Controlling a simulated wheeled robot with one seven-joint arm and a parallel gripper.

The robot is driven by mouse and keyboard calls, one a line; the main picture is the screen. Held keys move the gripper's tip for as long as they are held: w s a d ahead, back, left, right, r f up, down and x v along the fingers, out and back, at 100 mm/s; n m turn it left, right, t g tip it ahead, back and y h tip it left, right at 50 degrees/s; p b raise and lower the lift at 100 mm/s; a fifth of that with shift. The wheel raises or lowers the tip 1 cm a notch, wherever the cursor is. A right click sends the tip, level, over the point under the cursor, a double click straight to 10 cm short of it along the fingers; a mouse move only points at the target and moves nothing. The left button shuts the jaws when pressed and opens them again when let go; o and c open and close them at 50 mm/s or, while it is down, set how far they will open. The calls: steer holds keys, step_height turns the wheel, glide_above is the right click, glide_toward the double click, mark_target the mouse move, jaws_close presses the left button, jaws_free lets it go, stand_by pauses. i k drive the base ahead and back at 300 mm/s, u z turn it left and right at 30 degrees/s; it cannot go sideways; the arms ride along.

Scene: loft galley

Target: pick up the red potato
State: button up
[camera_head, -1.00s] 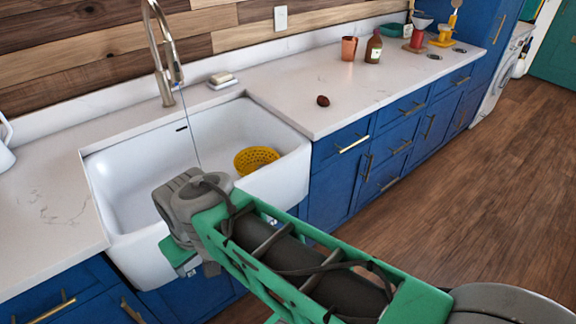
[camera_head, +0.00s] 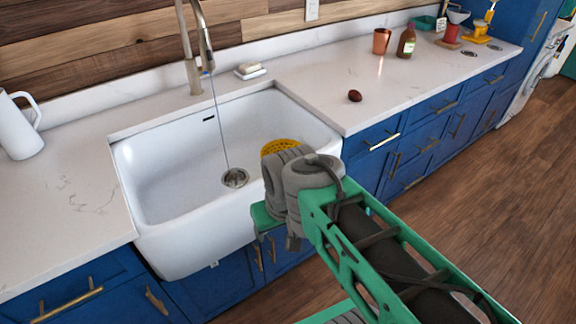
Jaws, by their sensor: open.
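The red potato (camera_head: 354,95) is a small, dark red, rounded thing lying on the white countertop (camera_head: 335,80), just right of the sink and a little in from the counter's front edge. Nothing touches it. My arm (camera_head: 375,240) reaches in from the lower right, with its grey joint in front of the sink's right front corner, nearer to me than the potato. My gripper's fingers do not show in this view; the end of the arm is hidden behind or below that joint.
A white sink (camera_head: 150,180) holds a yellow colander (camera_head: 282,146), partly hidden by my arm. A tall tap (camera_head: 190,60) and a soap dish (camera_head: 250,72) stand behind it. A copper cup (camera_head: 381,41) and brown bottle (camera_head: 406,42) stand behind the potato. A white pitcher (camera_head: 18,130) is at left.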

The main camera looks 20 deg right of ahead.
mark_target(355, 95)
steer(key=u, duration=1)
steer(key=i, duration=0.35)
steer(key=u, duration=1.85)
steer(key=k, duration=1.9)
